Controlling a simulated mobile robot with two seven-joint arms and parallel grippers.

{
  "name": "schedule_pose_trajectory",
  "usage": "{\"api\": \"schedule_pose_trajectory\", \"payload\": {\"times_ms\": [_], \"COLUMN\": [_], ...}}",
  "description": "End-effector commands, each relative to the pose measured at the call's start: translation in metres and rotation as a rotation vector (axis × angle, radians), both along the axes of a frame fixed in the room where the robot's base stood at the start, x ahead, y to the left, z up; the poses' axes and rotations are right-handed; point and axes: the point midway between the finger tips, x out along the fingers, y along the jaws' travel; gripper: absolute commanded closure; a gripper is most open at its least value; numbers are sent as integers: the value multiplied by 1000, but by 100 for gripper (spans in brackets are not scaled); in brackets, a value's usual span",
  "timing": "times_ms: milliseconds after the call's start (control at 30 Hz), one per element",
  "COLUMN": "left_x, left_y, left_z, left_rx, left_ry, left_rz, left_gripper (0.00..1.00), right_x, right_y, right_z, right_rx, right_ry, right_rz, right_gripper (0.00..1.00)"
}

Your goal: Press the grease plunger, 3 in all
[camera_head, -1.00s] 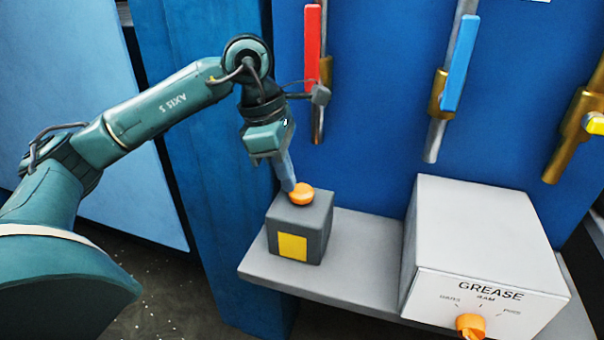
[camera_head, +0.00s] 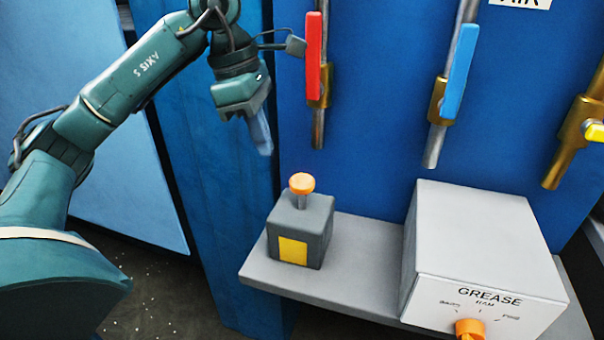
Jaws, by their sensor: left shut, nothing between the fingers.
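The grease plunger (camera_head: 302,184) is an orange round knob on a thin stem, standing up from the top of a dark grey box (camera_head: 318,232) with a yellow square on its front. The box sits at the left end of a grey shelf. My left gripper (camera_head: 264,150) is shut and empty. It points down, above and to the left of the knob, apart from it. My right gripper is not in view.
A light grey box labelled GREASE (camera_head: 480,240) with an orange dial (camera_head: 470,328) stands right on the shelf (camera_head: 355,250). Above are a red lever (camera_head: 314,60), a blue lever (camera_head: 459,68) and a brass valve (camera_head: 574,130) on the blue wall. The shelf between the boxes is clear.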

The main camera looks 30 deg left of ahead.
Motion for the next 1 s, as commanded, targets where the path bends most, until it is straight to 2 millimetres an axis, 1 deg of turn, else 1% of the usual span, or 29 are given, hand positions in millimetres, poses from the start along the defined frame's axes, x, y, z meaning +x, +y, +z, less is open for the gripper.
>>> {"api": "schedule_pose_trajectory", "payload": {"times_ms": [33, 100, 200, 300, 433, 1000], "left_x": [-1, -2, -4, -5, -6, -6], "left_y": [2, 5, 10, 12, 13, 13], "left_z": [14, 27, 44, 52, 56, 55], "left_rx": [-2, -1, 1, 1, 1, 1], "left_ry": [-3, -2, 0, 0, 3, 3], "left_rz": [0, 0, 1, 0, 0, 0], "left_gripper": [100, 100, 100, 100, 100, 100], "right_x": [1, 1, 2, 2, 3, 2], "right_y": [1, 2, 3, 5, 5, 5], "right_z": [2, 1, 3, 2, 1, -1], "right_rx": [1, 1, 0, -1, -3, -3], "right_ry": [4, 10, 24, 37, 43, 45], "right_rz": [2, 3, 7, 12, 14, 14], "right_gripper": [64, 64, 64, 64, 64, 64]}}
